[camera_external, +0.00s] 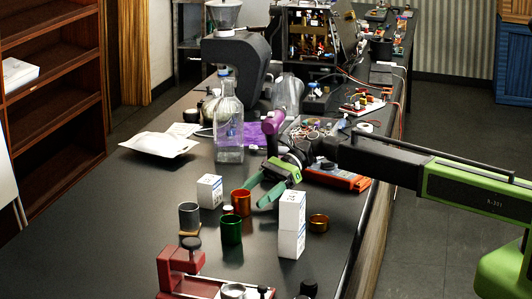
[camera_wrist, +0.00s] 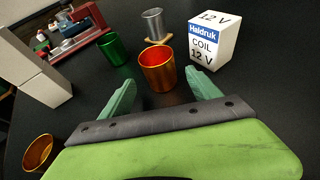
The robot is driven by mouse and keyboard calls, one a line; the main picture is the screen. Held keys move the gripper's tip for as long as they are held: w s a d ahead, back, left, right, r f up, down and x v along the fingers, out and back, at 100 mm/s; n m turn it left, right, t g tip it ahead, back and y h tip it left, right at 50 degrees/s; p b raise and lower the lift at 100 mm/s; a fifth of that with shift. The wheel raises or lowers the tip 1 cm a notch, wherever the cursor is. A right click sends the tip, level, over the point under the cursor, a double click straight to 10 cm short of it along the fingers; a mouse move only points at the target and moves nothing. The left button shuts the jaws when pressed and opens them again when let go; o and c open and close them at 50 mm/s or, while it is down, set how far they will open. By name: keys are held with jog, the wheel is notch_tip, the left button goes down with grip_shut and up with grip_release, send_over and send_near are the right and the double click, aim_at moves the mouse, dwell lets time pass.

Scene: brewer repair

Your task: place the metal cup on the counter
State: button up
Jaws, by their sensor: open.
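A grey metal cup (camera_external: 189,216) stands upright at the left of the small group on the dark counter (camera_external: 95,225); a tan wooden piece shows at its foot. In the wrist view the metal cup (camera_wrist: 153,24) is at the top, beyond an orange-copper cup (camera_wrist: 158,68). My gripper (camera_external: 257,194) is open and empty, low over the counter. In the wrist view its green fingers (camera_wrist: 160,88) point at the orange-copper cup, which stands just beyond the fingertips. The metal cup is farther off and apart from the fingers.
A green cup (camera_external: 231,231) stands between the metal cup and a tall white box (camera_external: 291,225). A small white coil box (camera_external: 209,191) stands behind. An amber cup (camera_external: 318,223) is at right. A red device (camera_external: 178,270) is in front. The counter's left side is clear.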

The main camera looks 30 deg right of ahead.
aim_at(240, 203)
jog(key=shift+r+b+x, duration=0.15)
jog(key=shift+b+x, duration=0.2)
jog(key=shift+x, duration=1)
jog(key=shift+r+b+x, duration=0.1)
jog(key=shift+b+x, duration=0.25)
jog(key=shift+x, duration=1)
jog(key=shift+a+r, duration=0.1)
jog(key=shift+c, duration=0.4)
grip_shut()
jog(key=r+p, duration=0.2)
jog(key=d+r+p, duration=0.1)
jog(key=r+p, duration=0.2)
jog(key=shift+r, duration=0.15)
jog(key=r+p+v, duration=0.1)
jog(key=p+v, duration=0.5)
jog(key=v, duration=0.6)
jog(key=shift+s+a, duration=0.15)
jog(key=shift+s, duration=0.05)
